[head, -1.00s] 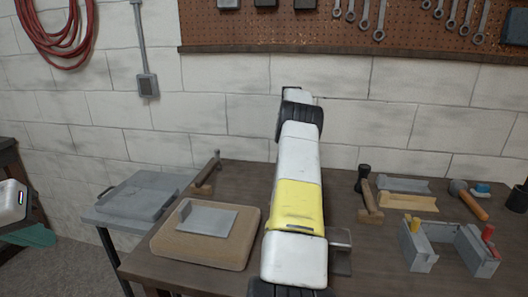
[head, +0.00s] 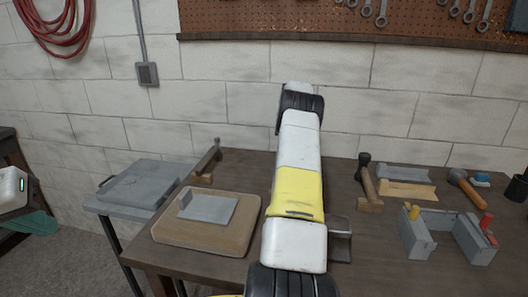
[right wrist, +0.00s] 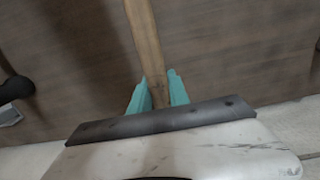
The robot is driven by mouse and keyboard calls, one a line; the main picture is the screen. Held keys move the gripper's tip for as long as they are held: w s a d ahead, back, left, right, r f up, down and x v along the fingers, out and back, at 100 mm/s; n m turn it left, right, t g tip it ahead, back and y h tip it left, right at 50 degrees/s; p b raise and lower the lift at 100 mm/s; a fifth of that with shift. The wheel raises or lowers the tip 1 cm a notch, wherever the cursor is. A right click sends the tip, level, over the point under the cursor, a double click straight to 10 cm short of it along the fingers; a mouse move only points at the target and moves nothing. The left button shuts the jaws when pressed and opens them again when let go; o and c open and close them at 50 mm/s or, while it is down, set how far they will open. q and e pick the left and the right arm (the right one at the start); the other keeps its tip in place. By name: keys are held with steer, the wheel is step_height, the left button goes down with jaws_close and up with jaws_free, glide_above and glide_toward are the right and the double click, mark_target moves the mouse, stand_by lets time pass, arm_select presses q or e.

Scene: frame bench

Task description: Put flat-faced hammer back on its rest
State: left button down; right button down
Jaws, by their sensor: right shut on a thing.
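My right gripper (right wrist: 158,92) is shut on a long light wooden handle (right wrist: 146,40) in the right wrist view; the handle's head is out of that view. My right arm rises through the middle of the head view and hides its gripper. Two hammers show on the bench: one (head: 210,158) at the back left by a small wooden block (head: 203,178), one (head: 367,180) right of my arm by another wooden block (head: 370,206). I cannot tell which is flat-faced. My left gripper (head: 35,224) is at the far left, away from the bench; its finger gap is unclear.
A wooden board (head: 205,242) with a metal plate (head: 210,208) lies at the front left. A grey tray (head: 140,183) stands left of it. At right are a grey fixture (head: 418,240) and an orange-handled tool (head: 470,191). A pegboard (head: 330,18) hangs behind.

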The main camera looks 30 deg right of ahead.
steer(key=shift+f, duration=1.35)
steer(key=c, duration=1.2)
jaws_free()
steer(key=shift+o, duration=0.2)
